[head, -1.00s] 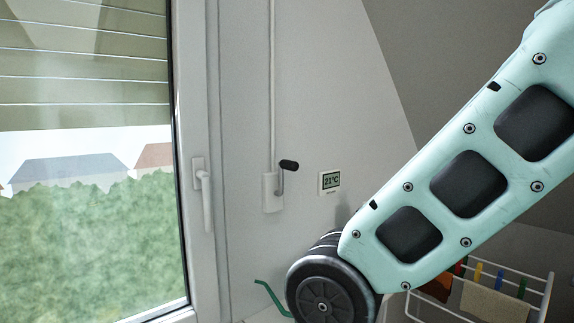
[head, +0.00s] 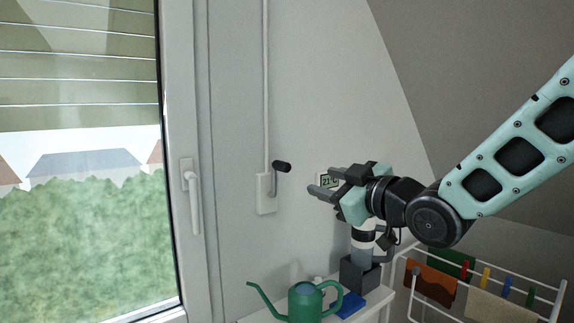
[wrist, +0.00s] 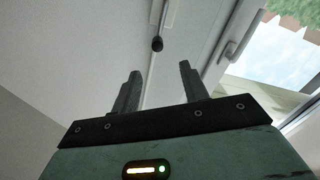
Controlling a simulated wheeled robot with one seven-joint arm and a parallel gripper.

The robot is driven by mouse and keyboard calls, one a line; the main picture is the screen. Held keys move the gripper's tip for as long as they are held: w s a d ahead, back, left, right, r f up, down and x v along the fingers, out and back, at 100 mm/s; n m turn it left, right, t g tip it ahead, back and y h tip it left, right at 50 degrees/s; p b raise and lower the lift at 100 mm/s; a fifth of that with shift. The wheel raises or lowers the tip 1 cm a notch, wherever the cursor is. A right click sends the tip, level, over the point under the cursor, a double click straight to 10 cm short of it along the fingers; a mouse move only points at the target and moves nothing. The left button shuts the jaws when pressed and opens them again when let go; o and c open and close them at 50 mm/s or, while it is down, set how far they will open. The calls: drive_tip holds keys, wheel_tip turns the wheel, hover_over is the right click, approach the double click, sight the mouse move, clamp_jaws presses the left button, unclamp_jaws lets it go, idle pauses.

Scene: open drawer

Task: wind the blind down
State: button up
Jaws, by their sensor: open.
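The blind (head: 75,65) hangs over the upper part of the window, its slats lowered partway with the lower pane uncovered. The winder crank has a black knob (head: 282,166) and a white wall bracket (head: 265,193), with a thin rod running up the wall. My gripper (head: 315,182) is open and empty, to the right of the knob and apart from it, fingers pointing left towards it. In the wrist view the knob (wrist: 157,44) shows beyond the two open fingers, roughly between them.
A green watering can (head: 305,302) and a blue item (head: 348,304) stand on a shelf below. A drying rack (head: 490,290) is at lower right. The window handle (head: 191,190) is at left.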

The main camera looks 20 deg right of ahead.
sight(279, 165)
drive_tip(key=p+x, duration=0.2)
drive_tip(key=x, duration=0.3)
drive_tip(key=p+x, duration=0.3)
drive_tip(key=x, duration=0.2)
drive_tip(key=r+p+x, duration=0.1)
drive_tip(key=p+x, duration=0.1)
drive_tip(key=x, duration=0.4)
drive_tip(key=shift+w+d+p, duration=0.1)
drive_tip(key=shift+p, duration=0.2)
drive_tip(key=shift+w+f, duration=0.2)
drive_tip(key=shift+w, duration=0.4)
clamp_jaws()
